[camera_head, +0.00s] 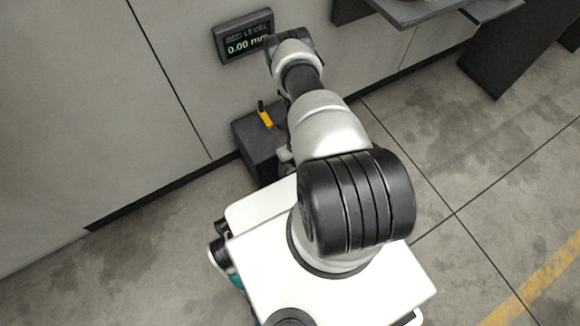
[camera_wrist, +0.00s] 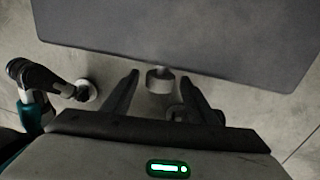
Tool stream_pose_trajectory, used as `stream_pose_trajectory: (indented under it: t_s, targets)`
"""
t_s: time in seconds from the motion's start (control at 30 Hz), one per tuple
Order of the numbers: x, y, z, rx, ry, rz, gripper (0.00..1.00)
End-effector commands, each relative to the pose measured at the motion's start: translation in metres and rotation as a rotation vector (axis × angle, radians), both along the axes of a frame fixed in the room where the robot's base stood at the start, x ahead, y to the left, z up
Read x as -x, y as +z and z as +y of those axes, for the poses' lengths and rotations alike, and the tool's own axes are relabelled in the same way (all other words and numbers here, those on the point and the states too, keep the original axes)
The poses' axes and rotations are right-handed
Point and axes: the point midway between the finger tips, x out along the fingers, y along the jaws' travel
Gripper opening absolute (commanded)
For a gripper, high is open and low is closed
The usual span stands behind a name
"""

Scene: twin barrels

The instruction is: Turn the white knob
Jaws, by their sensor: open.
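The white knob (camera_wrist: 160,80) shows in the wrist view as a short pale cylinder at the edge of a dark grey box (camera_wrist: 190,35). My gripper (camera_wrist: 159,77) is open, with one dark finger on each side of the knob. In the picture there are gaps between the fingers and the knob. I cannot tell how far the fingertips reach along it in depth. In the head view the box (camera_head: 256,150) stands against the wall, partly behind my arm. There my gripper is hidden, and I cannot make out the knob.
A wall display (camera_head: 244,42) reads 0.00 mm. A yellow item with a black end (camera_head: 265,116) is on top of the box. A dark shelf (camera_head: 420,10) juts out at the upper right. The concrete floor (camera_head: 490,180) to the right is clear.

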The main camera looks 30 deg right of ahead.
Motion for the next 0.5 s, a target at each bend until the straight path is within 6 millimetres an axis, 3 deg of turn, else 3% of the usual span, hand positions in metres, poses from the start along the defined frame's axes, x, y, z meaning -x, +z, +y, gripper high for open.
stream_pose_trajectory:
  t_s: [0.1,0.33,0.5]
  targets:
    - [-0.0001,0.0004,-0.0002,0.000,0.000,0.000,0.51]
    - [-0.0001,0.0005,-0.0002,0.000,0.000,0.000,0.12]
    - [-0.0001,0.0004,-0.0004,-0.008,0.000,-0.001,0.11]
